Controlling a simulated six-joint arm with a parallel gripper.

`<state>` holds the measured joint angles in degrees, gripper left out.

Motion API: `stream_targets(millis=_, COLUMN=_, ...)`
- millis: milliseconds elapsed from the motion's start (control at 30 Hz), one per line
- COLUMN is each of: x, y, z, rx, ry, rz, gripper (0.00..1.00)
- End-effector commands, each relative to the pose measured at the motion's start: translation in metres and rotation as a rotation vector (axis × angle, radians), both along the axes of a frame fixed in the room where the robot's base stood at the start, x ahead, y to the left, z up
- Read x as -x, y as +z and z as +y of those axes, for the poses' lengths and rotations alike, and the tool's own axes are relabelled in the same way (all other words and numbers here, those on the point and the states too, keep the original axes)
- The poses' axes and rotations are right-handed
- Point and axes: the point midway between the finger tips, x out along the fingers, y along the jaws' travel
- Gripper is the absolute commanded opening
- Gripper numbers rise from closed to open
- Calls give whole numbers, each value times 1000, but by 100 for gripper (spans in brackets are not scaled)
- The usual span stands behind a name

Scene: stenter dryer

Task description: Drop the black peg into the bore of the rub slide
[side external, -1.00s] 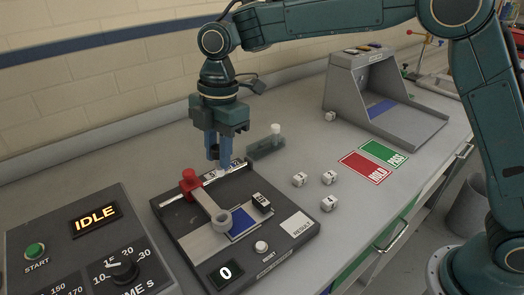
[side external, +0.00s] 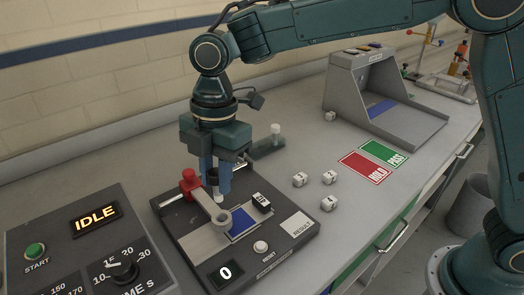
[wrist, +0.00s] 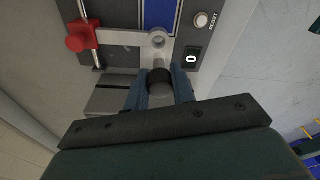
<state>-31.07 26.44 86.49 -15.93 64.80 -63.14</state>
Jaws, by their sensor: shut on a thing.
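My gripper (side external: 215,188) is shut on the black peg (side external: 213,183), which hangs roughly upright between the blue fingers with a pale lower end showing. In the wrist view the peg (wrist: 159,75) is a black band between the fingertips, its pale end pointing toward the bore. The rub slide (side external: 208,205) is a grey arm ending in a ring, with its round bore (side external: 222,217) open at the near end. The bore also shows in the wrist view (wrist: 158,40), just beyond the peg. The peg is outside the bore, behind it in the side view; its exact height is unclear.
The slide is on a dark tester base (side external: 292,240) with a red knob (side external: 190,181), a blue strip (side external: 241,222) and a counter showing 0. A control box (side external: 85,250) reading IDLE stands left. Several white cubes (side external: 300,179) and a rack (side external: 266,147) lie nearby.

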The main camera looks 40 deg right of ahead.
Motion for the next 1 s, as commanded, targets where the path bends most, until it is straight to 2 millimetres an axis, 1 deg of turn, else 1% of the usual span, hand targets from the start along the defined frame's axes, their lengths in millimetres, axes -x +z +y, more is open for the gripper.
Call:
stream_targets(millis=700, x=0, y=-33, z=0, rx=1, ry=0, rz=1, gripper=0)
stream_targets(millis=1000, x=0, y=-38, z=0, rx=0, ry=0, rz=0, gripper=0)
